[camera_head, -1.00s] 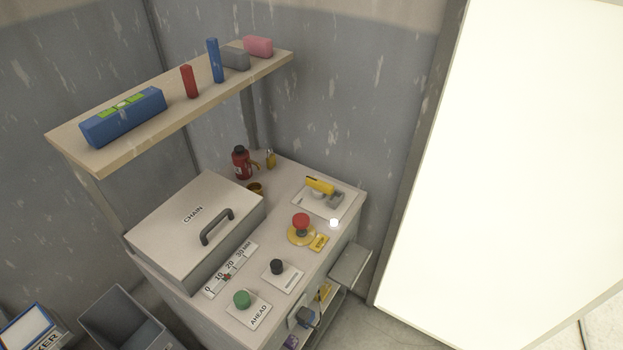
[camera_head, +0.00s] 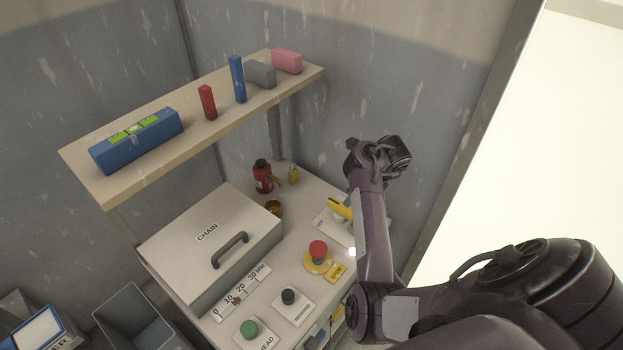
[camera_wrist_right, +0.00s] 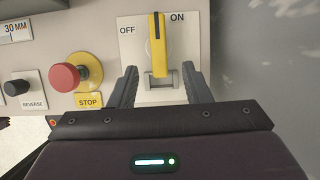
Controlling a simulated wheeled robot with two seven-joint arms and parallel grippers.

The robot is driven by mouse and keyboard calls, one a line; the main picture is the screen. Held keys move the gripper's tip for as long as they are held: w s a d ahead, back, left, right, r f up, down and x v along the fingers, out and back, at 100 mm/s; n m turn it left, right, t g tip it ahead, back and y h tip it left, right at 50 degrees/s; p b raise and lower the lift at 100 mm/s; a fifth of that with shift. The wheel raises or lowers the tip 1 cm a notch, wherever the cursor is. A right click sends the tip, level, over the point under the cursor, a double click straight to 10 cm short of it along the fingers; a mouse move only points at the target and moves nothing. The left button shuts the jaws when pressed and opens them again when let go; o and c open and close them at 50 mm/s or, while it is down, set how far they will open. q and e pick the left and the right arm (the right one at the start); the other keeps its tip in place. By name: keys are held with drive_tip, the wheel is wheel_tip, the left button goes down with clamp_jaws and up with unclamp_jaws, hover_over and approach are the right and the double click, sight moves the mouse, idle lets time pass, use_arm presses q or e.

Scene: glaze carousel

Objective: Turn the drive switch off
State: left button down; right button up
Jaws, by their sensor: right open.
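The drive switch is a yellow lever (camera_wrist_right: 158,45) on a pale plate (camera_wrist_right: 128,62) marked OFF on the left and ON on the right. In the wrist view the lever stands near ON and runs up from a grey bracket. In the head view the yellow lever (camera_head: 339,209) is partly hidden behind my right arm. My right gripper (camera_wrist_right: 159,73) is open and empty, with one finger on each side of the lever's lower end and bracket. I cannot tell whether the fingers touch anything. My left gripper is not in view.
A red stop button (camera_head: 318,249) on a yellow base is left of the switch, with a black REVERSE knob (camera_head: 290,296) and a green knob (camera_head: 249,329) nearer. The CHAIN box (camera_head: 195,235) fills the left. A shelf (camera_head: 205,137) overhangs behind. A wall stands right of the switch.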

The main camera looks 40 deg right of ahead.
sight(342, 206)
drive_tip(key=shift+w+a, duration=0.2)
drive_tip(key=shift+w, duration=0.05)
drive_tip(key=b+x, duration=0.2)
drive_tip(key=x, duration=0.4)
drive_tip(key=shift+f+b, duration=0.15)
drive_tip(key=shift+b, duration=0.15)
drive_tip(key=shift+w+f, duration=0.2)
drive_tip(key=shift+f, duration=0.25)
clamp_jaws()
